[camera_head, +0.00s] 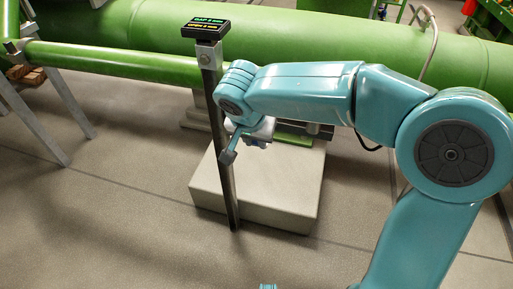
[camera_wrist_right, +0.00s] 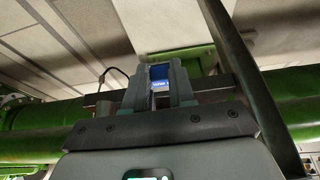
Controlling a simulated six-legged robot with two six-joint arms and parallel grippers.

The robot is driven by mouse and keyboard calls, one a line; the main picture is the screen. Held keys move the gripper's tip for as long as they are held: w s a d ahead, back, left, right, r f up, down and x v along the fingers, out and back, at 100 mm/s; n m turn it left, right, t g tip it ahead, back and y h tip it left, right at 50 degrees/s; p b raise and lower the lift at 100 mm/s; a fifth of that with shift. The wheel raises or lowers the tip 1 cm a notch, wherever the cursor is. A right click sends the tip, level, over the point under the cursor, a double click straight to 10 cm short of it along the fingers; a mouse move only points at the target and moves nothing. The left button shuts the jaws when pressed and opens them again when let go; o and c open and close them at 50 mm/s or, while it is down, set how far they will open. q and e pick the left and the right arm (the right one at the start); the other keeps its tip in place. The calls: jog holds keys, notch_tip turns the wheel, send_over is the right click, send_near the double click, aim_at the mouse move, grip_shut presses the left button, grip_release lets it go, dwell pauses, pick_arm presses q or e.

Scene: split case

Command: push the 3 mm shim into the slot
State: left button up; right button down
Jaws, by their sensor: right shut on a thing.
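My right gripper (camera_wrist_right: 160,78) is shut on a small blue piece with a white printed label, which I take to be the shim (camera_wrist_right: 160,72); it sits between the two dark fingers in the right wrist view. In the head view my right gripper (camera_head: 262,134) is low above the pale block, partly hidden by my wrist, and the shim cannot be made out. The slot is not clearly visible in either view. A dark bar and green parts lie just beyond the fingers.
A dark post (camera_head: 222,165) with a small lit display (camera_head: 206,28) stands close beside my right wrist; it also passes right of the fingers in the wrist view. A pale block (camera_head: 290,195) stands on the floor. A large green pipe (camera_head: 130,35) runs behind. Floor at front left is clear.

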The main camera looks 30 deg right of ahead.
jog(key=shift+a+r, duration=0.1)
jog(key=shift+w+d+p, duration=0.65)
jog(key=shift+w+d, duration=1.25)
jog(key=shift+d, duration=0.25)
jog(key=shift+w+d, duration=0.2)
jog(key=shift+w+d, duration=0.2)
jog(key=shift+d, duration=0.05)
jog(key=shift+w+d, duration=0.1)
jog(key=shift+d, duration=0.05)
